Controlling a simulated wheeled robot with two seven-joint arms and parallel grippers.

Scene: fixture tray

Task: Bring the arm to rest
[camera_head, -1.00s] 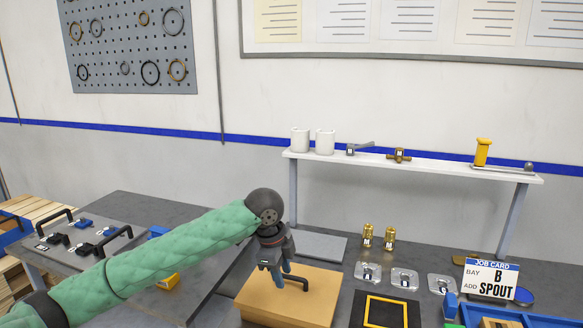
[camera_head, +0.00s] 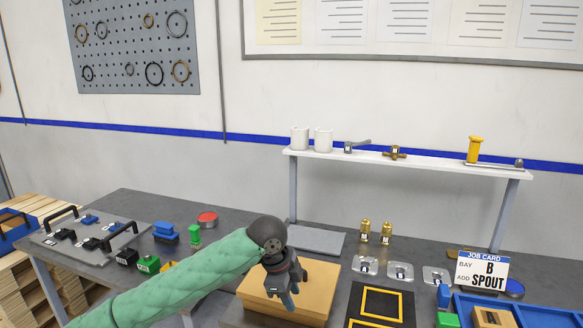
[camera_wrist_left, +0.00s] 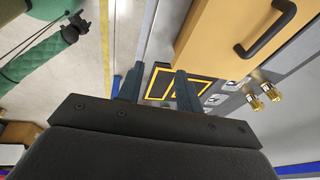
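My left arm, in a green sleeve, reaches in from the left in the head view. Its left gripper (camera_head: 291,302) hangs in front of the tan box (camera_head: 322,290) and hides part of it. In the left wrist view the two fingers of the left gripper (camera_wrist_left: 157,82) stand apart with nothing between them. The tan box (camera_wrist_left: 215,40) with its black handle (camera_wrist_left: 268,32) lies beyond them to the right. A dark gripper on a green sleeve, seemingly my right gripper (camera_wrist_left: 72,28), shows small at the upper left; its fingers are too small to read.
A tray with black handles (camera_head: 62,252) stands on the left table. Blue, green and black blocks and a red disc (camera_head: 207,219) lie nearby. Brass fittings (camera_head: 375,232), metal plates, a yellow-framed mat (camera_head: 382,304), a job card (camera_head: 482,271) and a blue bin (camera_head: 540,308) crowd the right.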

